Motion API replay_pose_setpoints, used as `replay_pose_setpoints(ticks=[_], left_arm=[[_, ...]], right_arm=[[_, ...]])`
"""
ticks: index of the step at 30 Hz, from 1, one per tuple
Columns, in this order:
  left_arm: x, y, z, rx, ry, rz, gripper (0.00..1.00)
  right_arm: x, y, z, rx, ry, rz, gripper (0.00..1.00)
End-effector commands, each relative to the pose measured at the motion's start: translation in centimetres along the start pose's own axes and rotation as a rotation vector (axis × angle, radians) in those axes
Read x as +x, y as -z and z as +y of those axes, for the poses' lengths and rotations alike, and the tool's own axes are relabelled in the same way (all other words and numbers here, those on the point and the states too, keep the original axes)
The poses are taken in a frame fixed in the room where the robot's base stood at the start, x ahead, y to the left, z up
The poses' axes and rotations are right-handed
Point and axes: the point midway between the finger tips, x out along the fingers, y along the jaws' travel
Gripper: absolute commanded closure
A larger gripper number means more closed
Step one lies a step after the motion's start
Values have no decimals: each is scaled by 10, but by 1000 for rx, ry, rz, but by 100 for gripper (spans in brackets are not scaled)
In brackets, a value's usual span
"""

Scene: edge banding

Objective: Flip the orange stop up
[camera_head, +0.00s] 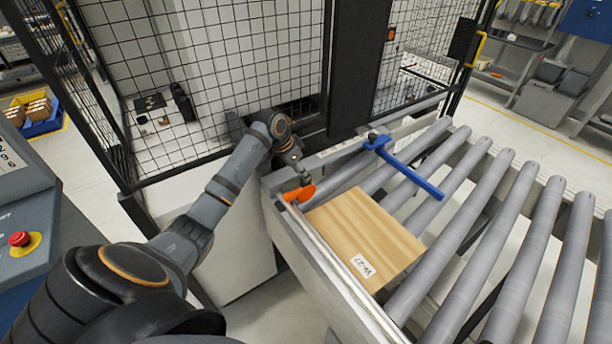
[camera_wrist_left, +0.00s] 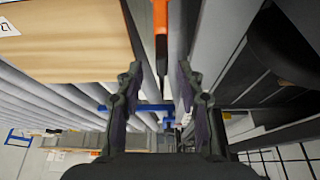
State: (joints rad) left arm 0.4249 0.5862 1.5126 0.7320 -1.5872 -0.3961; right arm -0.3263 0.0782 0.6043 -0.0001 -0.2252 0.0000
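The orange stop (camera_head: 299,194) sits at the near rail of the roller conveyor, beside the left corner of a wooden board. It looks roughly flat, with its long side across the rail. In the left wrist view the orange stop (camera_wrist_left: 160,18) shows at the top, with a dark piece at its lower end. My left gripper (camera_head: 304,175) is just behind the stop in the head view. My right gripper is in neither view.
The wooden board (camera_head: 365,232), with a white label, lies on the grey rollers (camera_head: 480,230). A blue stop bar (camera_head: 405,168) crosses the rollers behind it. A black mesh fence (camera_head: 215,60) stands behind my left arm. A control panel with a red button (camera_head: 19,239) is at the left.

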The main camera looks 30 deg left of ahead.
Motion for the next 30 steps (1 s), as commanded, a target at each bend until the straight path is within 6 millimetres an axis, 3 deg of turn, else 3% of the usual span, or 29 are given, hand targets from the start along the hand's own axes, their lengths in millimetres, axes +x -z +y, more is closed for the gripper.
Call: replay_pose_setpoints(ticks=[3,9,13,18,27,30], left_arm=[[22,1,1,-3,-4,-1,62],[46,0,0,-1,-1,0,62],[50,0,0,0,2,1,62],[51,0,0,0,2,1,62],[50,0,0,0,1,0,100],[50,0,0,0,1,0,100]], right_arm=[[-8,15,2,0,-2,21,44],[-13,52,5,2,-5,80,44],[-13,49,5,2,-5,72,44],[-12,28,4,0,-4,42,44],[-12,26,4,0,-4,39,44],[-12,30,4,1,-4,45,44]])
